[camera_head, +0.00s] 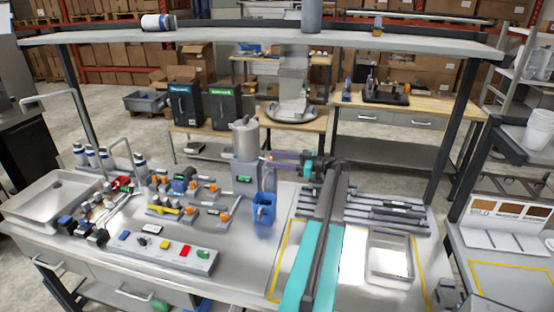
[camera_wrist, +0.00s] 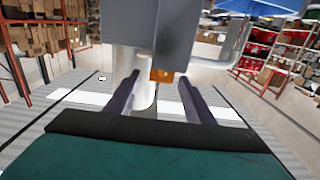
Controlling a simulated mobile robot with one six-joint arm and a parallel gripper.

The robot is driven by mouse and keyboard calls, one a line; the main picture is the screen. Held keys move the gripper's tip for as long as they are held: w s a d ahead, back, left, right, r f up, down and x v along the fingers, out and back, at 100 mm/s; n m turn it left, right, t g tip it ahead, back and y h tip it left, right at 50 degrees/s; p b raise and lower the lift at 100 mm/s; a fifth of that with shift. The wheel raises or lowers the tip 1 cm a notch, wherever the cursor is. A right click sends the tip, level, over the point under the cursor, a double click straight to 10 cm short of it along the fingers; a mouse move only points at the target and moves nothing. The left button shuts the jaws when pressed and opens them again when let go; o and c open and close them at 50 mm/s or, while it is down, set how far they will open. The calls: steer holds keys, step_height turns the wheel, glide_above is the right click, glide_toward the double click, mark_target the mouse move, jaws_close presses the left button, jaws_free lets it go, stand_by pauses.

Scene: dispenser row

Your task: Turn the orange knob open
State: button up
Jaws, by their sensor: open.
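The orange knob (camera_wrist: 160,75) sticks out from the dispenser's grey body in the wrist view. In the head view only a small orange spot of it shows by the fingertips. My gripper (camera_head: 270,160) reaches in from the right at knob height. In the wrist view its two dark fingers are apart, with the knob between their tips; I cannot tell whether they touch it.
A blue jug (camera_head: 264,210) stands on the bench below my fingers. Several valves with orange fittings and a button panel (camera_head: 172,248) lie to the left. A metal tray (camera_head: 390,258) is at the right. An overhead shelf (camera_head: 230,35) spans the bench.

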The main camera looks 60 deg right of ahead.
steer(key=b+v, duration=0.5)
steer(key=v, duration=0.9)
steer(key=shift+b, duration=0.3)
steer(key=shift+w+r, duration=0.1)
